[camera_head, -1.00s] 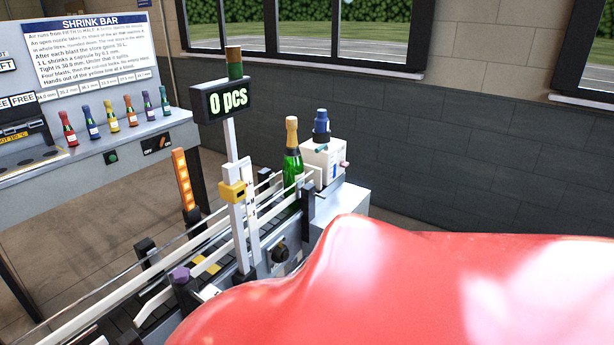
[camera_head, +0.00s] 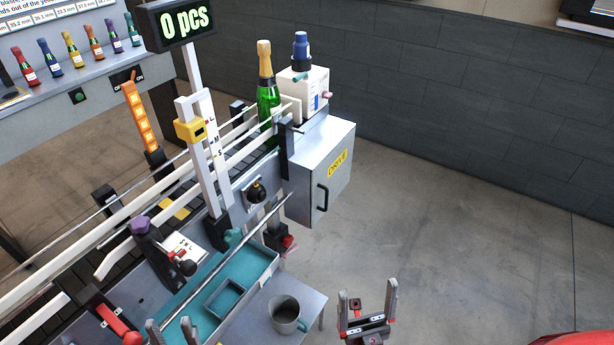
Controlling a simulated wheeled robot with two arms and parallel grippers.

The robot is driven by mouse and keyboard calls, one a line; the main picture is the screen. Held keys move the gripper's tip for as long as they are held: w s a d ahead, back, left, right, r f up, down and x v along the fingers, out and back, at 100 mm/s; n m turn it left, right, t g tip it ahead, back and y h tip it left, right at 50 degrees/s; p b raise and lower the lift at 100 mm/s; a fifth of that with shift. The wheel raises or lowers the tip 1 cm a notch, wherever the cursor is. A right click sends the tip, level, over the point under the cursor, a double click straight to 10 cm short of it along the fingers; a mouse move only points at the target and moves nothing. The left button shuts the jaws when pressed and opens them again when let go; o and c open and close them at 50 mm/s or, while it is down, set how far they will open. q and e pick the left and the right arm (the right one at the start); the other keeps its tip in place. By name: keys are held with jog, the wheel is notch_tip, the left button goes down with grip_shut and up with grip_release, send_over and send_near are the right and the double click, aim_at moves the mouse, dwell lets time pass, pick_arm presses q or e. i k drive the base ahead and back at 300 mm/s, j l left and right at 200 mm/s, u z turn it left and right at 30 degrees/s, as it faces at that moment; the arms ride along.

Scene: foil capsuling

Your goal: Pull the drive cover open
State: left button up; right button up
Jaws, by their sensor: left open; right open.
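The drive cover (camera_head: 325,170) is a grey box front at the far end of the conveyor, with a yellow DRIVE label (camera_head: 338,163). Its black handle (camera_head: 321,196) stands upright on the face, and the cover looks shut. My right gripper (camera_head: 367,298) is open and empty, below and to the right of the handle and apart from it. My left gripper (camera_head: 171,326) is at the bottom edge, only its fingertips showing, open, near the teal tray and well away from the cover.
A grey mug (camera_head: 287,314) stands on a small table (camera_head: 255,325) below the cover. A teal tray (camera_head: 262,262) runs along the conveyor's front. A green bottle (camera_head: 267,95) stands by a white box (camera_head: 303,95) on the conveyor. The floor right of the cover is clear.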

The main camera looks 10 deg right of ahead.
aim_at(331, 175)
jog(key=j+z, duration=0.15)
jog(key=z, duration=0.45)
jog(key=i+l+u, duration=0.35)
jog(key=i+l, duration=0.35)
jog(key=i, duration=0.1)
